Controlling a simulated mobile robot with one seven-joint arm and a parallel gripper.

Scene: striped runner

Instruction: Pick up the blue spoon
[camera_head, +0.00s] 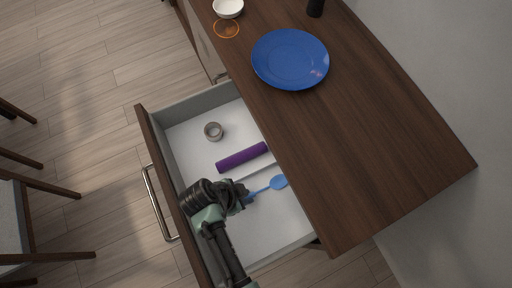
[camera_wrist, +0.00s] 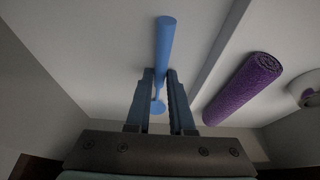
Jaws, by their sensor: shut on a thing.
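The blue spoon (camera_head: 278,182) is in the open drawer (camera_head: 190,112), in the section nearer the bottom of the head view. Its bowl points right, and part of its handle is hidden by my gripper (camera_head: 241,194). In the wrist view the spoon (camera_wrist: 165,38) runs between the two fingers of my gripper (camera_wrist: 160,76), which are shut on it. Whether the spoon still touches the drawer floor I cannot tell.
A purple roll (camera_head: 241,157) lies across a low divider from the spoon, with a tape ring (camera_head: 213,131) beyond. The wooden top (camera_head: 380,150) overhangs the drawer's right side and bears a blue plate (camera_head: 290,59), a white bowl (camera_head: 228,8) and an orange ring (camera_head: 226,29).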

